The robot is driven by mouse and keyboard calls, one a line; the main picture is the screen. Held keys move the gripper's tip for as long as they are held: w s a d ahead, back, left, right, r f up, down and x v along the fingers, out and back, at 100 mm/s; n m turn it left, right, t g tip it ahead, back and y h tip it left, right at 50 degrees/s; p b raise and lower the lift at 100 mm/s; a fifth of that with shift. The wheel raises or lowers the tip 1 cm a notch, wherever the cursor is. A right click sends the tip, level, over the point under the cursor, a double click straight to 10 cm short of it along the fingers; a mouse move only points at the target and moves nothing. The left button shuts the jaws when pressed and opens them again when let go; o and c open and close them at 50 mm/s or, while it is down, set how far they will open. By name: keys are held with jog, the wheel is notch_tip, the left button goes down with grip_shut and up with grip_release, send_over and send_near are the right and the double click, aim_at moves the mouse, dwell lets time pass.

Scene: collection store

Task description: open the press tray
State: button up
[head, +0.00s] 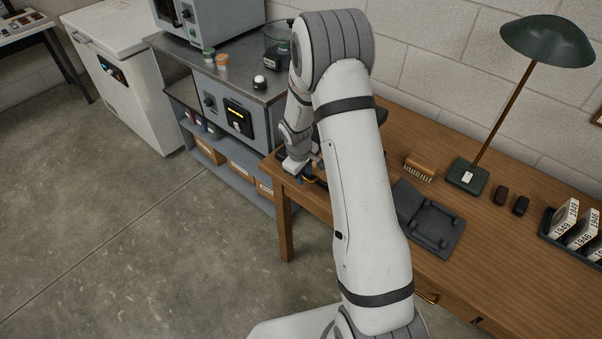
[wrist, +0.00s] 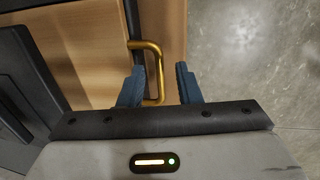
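A brass handle (wrist: 157,62) shows in the wrist view on a light wooden front, which I take to be the press tray (wrist: 92,45). My gripper (wrist: 160,70) has its two blue fingers apart, one on each side of the handle, with a gap visible on the right. I cannot tell whether the left finger touches it. In the head view my gripper (head: 303,174) is at the left end of the wooden desk, and my arm hides most of the press. A dark panel (wrist: 22,90), perhaps part of the press, is at the left of the wrist view.
The wooden desk (head: 490,235) carries a brush (head: 419,168), a dark flat stand (head: 430,220), a green lamp (head: 466,177) and a rack of numbered cards (head: 580,240). A grey metal cabinet (head: 225,110) stands left of the desk. The concrete floor (head: 140,240) in front is clear.

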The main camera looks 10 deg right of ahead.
jog(key=shift+f, duration=0.1)
jog(key=shift+c, duration=0.5)
grip_shut()
